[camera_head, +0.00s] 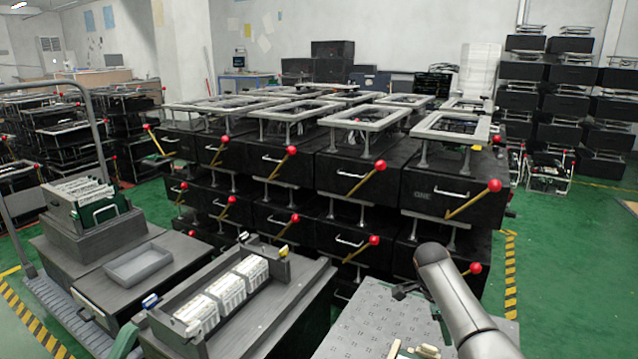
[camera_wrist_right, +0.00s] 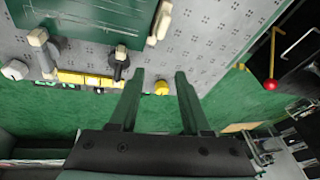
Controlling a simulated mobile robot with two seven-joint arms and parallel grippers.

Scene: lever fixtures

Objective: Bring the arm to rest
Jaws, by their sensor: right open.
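My right arm comes in from the lower right in the head view, and its dark gripper (camera_head: 405,290) is over the far part of a grey perforated panel (camera_head: 365,330). In the right wrist view the two fingers of my right gripper (camera_wrist_right: 160,73) are apart with nothing between them. Beyond the fingertips is the same panel (camera_wrist_right: 205,45). A lever with a pale tip (camera_wrist_right: 40,38) and a second lever (camera_wrist_right: 122,55) stand left of the fingers. My left gripper is not in view.
Stacked black boxes (camera_head: 430,185) with red-knobbed levers (camera_head: 470,197) stand just behind the panel. A grey bench with a tray of white packs (camera_head: 225,295) is to its left. Green floor (camera_head: 555,260) is open at the right.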

